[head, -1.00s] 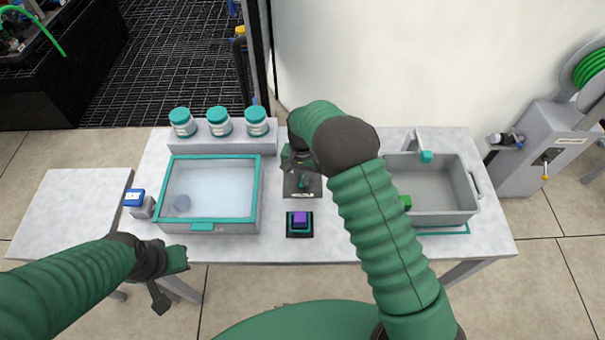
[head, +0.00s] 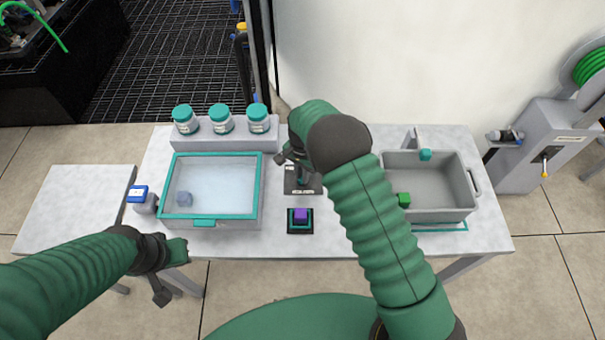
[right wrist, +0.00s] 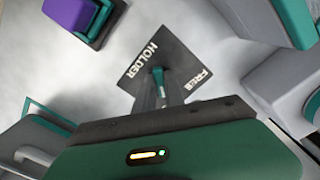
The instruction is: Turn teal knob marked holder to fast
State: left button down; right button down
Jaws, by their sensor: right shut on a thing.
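The black plate (head: 291,186) stands in the middle of the table in the head view, partly covered by my right arm.
A teal-rimmed clear-topped box (head: 210,223) is left of the plate, with several teal-lidded jars (head: 221,120) behind. A purple block (head: 300,215) sits on a small black base in front.

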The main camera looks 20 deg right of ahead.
jog(key=c, duration=1.4)
grip_release()
jog(key=shift+w, duration=0.1)
jog(key=shift+c, duration=0.2)
notch_tip(320, 180, up, 17)
jog(key=shift+f, duration=0.1)
jog(key=s+d+f+n+t, duration=0.1)
jog(key=s+n, duration=0.4)
jog(key=s, duration=0.6)
jog(key=s+d+f+n+t, duration=0.1)
jog(key=s+n, duration=0.4)
jog(key=s, duration=0.6)
jog(key=shift+d+f+t, duration=0.3)
jog(key=shift+d+f, duration=0.1)
jog(key=shift+d, duration=0.45)
